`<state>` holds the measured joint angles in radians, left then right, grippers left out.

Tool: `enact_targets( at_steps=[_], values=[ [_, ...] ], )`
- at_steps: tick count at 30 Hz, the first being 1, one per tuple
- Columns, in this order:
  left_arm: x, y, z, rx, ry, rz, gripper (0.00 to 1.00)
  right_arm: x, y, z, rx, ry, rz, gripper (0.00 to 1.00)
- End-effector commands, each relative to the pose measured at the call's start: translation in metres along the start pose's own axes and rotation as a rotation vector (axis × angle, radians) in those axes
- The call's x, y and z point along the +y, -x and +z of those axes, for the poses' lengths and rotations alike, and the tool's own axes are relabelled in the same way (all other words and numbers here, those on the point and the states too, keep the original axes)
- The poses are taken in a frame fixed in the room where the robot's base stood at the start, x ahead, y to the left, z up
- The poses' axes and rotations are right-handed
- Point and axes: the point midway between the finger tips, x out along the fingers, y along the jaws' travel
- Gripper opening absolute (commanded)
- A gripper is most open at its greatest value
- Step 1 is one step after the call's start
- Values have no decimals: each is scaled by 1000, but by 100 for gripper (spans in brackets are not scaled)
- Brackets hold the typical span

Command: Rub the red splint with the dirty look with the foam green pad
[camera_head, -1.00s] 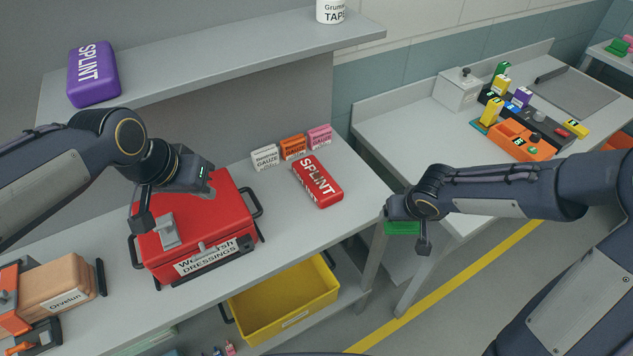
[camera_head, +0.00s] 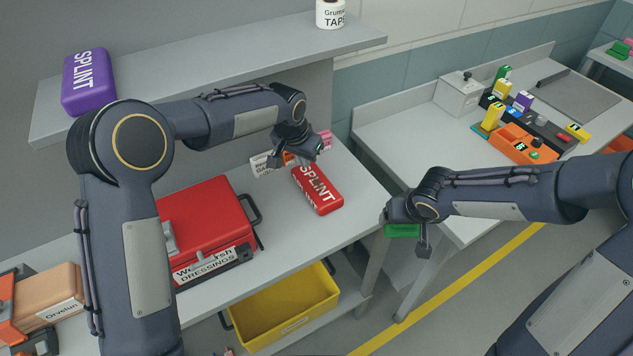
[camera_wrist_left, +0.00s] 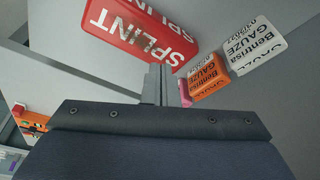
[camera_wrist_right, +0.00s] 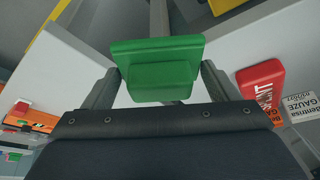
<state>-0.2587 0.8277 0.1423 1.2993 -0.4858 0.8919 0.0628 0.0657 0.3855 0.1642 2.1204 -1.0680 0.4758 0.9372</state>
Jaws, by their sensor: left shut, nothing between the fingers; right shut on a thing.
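My right gripper (camera_head: 408,234) is shut on the green foam pad (camera_wrist_right: 158,68), which also shows in the head view (camera_head: 402,230), held off to the right of the bench's edge.
Gauze boxes (camera_head: 261,164) stand behind the splint, partly hidden by my left gripper. A red dressings case (camera_head: 205,215) is left of it. A yellow bin (camera_head: 285,310) sits on the lower shelf. A purple splint (camera_head: 88,82) lies on the upper shelf.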

Motion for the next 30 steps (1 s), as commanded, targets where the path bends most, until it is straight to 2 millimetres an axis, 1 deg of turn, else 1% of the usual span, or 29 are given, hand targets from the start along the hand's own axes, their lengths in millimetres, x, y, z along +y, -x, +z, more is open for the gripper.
enact_targets(
  at_steps=[5, 16, 20, 30],
  values=[
    [1, -10, 2, 0, -2, 0, 0, 0, -6, 2, 0, 0, 0, 63],
    [1, -46, 13, -2, -2, 1, 0, 0, -28, 12, 0, 0, 0, 63],
    [1, -50, 14, 0, -2, 0, 0, 0, -30, 12, 0, 0, 0, 63],
    [0, -49, 14, 0, -2, 0, 0, 0, -29, 12, 0, 0, 0, 63]
  ],
)
